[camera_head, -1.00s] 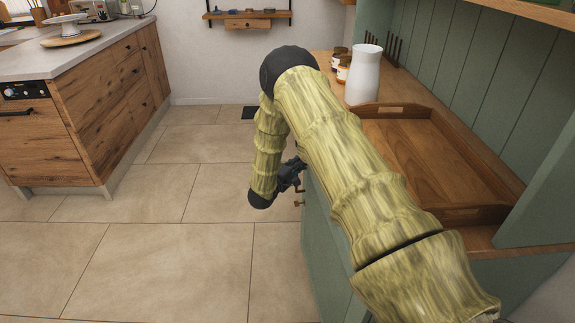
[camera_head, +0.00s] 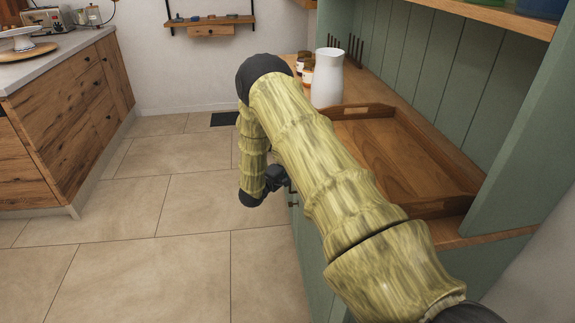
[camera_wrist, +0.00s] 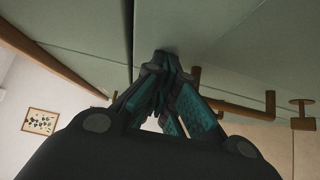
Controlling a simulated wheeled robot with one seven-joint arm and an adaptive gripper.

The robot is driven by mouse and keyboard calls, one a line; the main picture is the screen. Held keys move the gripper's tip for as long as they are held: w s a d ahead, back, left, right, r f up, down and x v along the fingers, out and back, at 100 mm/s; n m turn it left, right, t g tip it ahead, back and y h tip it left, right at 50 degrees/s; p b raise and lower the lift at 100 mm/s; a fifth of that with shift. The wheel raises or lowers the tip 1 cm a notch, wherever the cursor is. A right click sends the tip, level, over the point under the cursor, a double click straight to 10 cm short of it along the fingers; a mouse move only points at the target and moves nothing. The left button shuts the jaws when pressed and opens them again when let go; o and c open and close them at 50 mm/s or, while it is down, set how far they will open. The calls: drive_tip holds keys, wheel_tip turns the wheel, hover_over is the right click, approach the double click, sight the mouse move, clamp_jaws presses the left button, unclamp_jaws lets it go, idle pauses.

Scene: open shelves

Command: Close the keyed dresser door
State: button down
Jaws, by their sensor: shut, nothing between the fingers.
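The green dresser (camera_head: 313,255) stands along the right side in the head view, its front facing the floor on the left. In the wrist view, green front panels (camera_wrist: 225,45) fill the top, with a dark gap between two of them. A brass-coloured bent handle or key (camera_wrist: 268,104) and a small knob (camera_wrist: 302,112) lie right of my fingers. My gripper (camera_wrist: 165,62) is shut and empty, its tips at or very near the panel by the gap; contact is unclear. In the head view my gripper (camera_head: 277,180) is small, beside the dresser front. How far the door stands open is unclear.
A wooden tray (camera_head: 345,112) and a white jug (camera_head: 327,78) stand on the dresser top, with jars (camera_head: 305,75) behind. A wooden cabinet (camera_head: 65,120) stands at the left. The tiled floor (camera_head: 160,255) between is clear.

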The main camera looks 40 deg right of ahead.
drive_tip(key=a, duration=1.3)
drive_tip(key=shift+s+a+f, duration=0.1)
drive_tip(key=shift+a, duration=0.1)
drive_tip(key=s+a+f+t+y+p, duration=0.1)
drive_tip(key=s+a+f+y+p, duration=0.4)
drive_tip(key=s+a, duration=0.45)
drive_tip(key=s+a+f+t+y+p, duration=0.2)
drive_tip(key=s+a+f+y+p, duration=0.1)
drive_tip(key=s+a+f+y, duration=0.6)
drive_tip(key=s+a+r+m+g+y+p, duration=0.1)
drive_tip(key=s+a+g, duration=0.1)
drive_tip(key=s, duration=0.7)
drive_tip(key=s+a+r+g+y+p, duration=0.1)
drive_tip(key=s+a, duration=0.3)
drive_tip(key=s, duration=0.4)
drive_tip(key=s+a+r+m+g+y+p, duration=0.1)
drive_tip(key=s+a+r+g+p, duration=0.1)
drive_tip(key=s, duration=0.7)
drive_tip(key=shift+s+a+r+m+g+y, duration=0.3)
drive_tip(key=shift+s+a+g, duration=0.05)
drive_tip(key=shift+a+g, duration=0.4)
